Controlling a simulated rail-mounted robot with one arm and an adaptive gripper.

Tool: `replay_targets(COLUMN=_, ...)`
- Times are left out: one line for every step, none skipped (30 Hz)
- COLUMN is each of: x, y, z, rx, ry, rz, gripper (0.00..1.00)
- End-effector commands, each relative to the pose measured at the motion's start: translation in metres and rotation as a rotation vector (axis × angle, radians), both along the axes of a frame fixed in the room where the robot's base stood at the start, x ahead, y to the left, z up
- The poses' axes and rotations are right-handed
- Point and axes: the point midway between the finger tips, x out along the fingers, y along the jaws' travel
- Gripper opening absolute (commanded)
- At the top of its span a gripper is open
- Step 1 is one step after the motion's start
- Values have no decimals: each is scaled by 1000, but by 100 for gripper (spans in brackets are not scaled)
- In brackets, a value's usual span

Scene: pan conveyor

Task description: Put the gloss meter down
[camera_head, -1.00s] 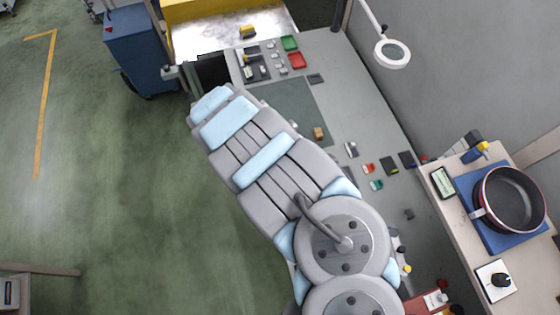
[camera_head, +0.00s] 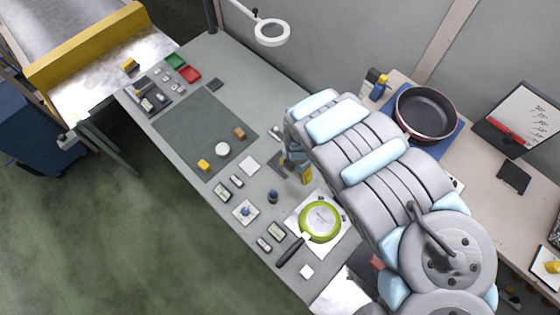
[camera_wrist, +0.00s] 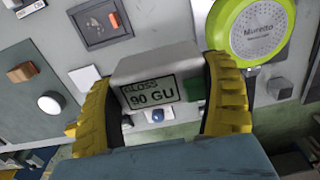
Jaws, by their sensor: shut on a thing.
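The gloss meter (camera_wrist: 158,82) is a grey box with a display reading "GLOSS 90 GU" and a green patch at its right. My gripper (camera_wrist: 165,95) is shut on it, with yellow ridged fingers at both sides. In the head view my gripper (camera_head: 299,170) is over the grey bench (camera_head: 235,65), up and left of the green pan; the meter cannot be made out clearly there. A dark square holder (camera_wrist: 98,32) with an orange mark lies beyond the meter in the wrist view. I cannot tell the meter's height above the bench.
An upside-down green pan (camera_head: 320,221) lies on a white plate (camera_head: 342,240). A dark mat (camera_head: 190,135) carries a white disc (camera_head: 222,149) and small blocks. Several small instruments lie along the front edge. A dark pan (camera_head: 425,110) stands on the side table.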

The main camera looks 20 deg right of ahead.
Motion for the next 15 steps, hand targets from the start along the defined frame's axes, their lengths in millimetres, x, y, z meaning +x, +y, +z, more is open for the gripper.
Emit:
replay_targets(x=-5, y=-9, z=-1, rx=0, ry=0, rz=0, gripper=42)
replay_targets(x=-7, y=-13, z=-1, rx=-1, ry=-1, rz=4, gripper=42)
replay_targets(x=-9, y=-17, z=-2, rx=-1, ry=-1, rz=6, gripper=42)
replay_targets(x=-10, y=-19, z=-2, rx=-1, ry=-1, rz=9, gripper=42)
replay_targets(x=-11, y=-21, z=-3, rx=-1, ry=-1, rz=11, gripper=42)
replay_targets(x=-11, y=-22, z=-4, rx=-1, ry=-1, rz=12, gripper=42)
replay_targets(x=-11, y=-23, z=-5, rx=-1, ry=-1, rz=13, gripper=42)
replay_targets(x=-9, y=-23, z=-7, rx=-1, ry=0, rz=13, gripper=42)
replay_targets(x=-7, y=-23, z=-9, rx=-1, ry=0, rz=13, gripper=42)
replay_targets(x=-6, y=-22, z=-11, rx=-1, ry=1, rz=13, gripper=42)
replay_targets(x=-3, y=-22, z=-13, rx=-2, ry=0, rz=14, gripper=42)
replay_targets(x=0, y=-22, z=-15, rx=-3, ry=0, rz=14, gripper=42)
replay_targets(x=2, y=-22, z=-16, rx=-3, ry=0, rz=14, gripper=42)
replay_targets(x=5, y=-21, z=-17, rx=-4, ry=-2, rz=14, gripper=42)
replay_targets(x=8, y=-20, z=-18, rx=-5, ry=-2, rz=15, gripper=42)
